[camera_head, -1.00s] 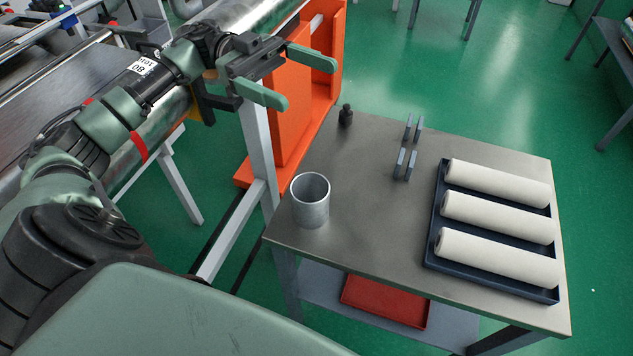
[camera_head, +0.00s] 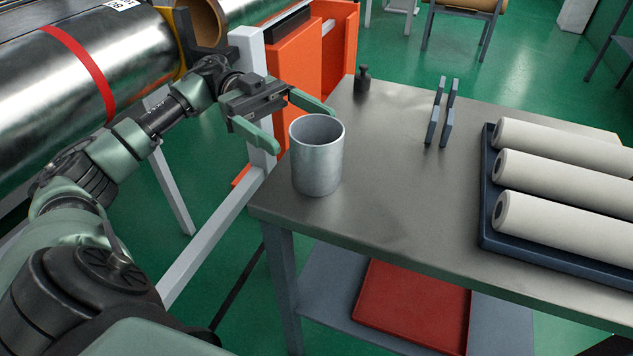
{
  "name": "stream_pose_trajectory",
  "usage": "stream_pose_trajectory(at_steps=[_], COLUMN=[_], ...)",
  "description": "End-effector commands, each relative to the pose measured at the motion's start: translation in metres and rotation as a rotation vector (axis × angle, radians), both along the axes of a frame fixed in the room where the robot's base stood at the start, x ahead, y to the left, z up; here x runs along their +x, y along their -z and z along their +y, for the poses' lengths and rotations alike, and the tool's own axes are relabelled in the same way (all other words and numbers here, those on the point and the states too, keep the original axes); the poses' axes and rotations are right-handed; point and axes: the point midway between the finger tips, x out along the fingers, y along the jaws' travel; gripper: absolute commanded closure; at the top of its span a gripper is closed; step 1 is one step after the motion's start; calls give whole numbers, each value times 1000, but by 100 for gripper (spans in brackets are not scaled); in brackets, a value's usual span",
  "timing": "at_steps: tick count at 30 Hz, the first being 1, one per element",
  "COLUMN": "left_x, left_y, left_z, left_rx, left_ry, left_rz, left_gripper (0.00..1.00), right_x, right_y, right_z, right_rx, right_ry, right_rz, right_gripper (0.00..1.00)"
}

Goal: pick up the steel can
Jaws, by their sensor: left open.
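The steel can (camera_head: 317,165) is an open-topped grey metal cylinder. It stands upright near the left corner of the grey metal table (camera_head: 400,200). My left gripper (camera_head: 305,124) has two green fingers spread apart, pointing right toward the can. In the picture one finger ends just left of the can's rim and the other reaches behind it. The gripper holds nothing, and I cannot tell whether it touches the can. My right gripper is not in view.
A small dark weight (camera_head: 362,80) stands at the table's back left. Grey upright plates (camera_head: 440,112) stand mid-table. A dark blue tray (camera_head: 485,215) holds white rolls at the right. A red tray (camera_head: 412,305) lies on the lower shelf. An orange frame (camera_head: 295,75) stands behind the table.

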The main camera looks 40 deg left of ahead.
Motion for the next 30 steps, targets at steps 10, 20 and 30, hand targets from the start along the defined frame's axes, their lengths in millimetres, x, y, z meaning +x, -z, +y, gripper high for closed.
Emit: stream_pose_trajectory(at_steps=[10,20,30], left_x=[-6,-12,-12], left_y=[5,9,9], left_z=[-33,-75,-77], left_rx=[-1,-1,0], left_ry=[3,1,0], left_rz=[0,0,0], left_gripper=[7,7,30], right_x=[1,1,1], right_y=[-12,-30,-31], right_z=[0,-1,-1], right_rx=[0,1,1], right_ry=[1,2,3], right_rz=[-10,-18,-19], right_gripper=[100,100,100])
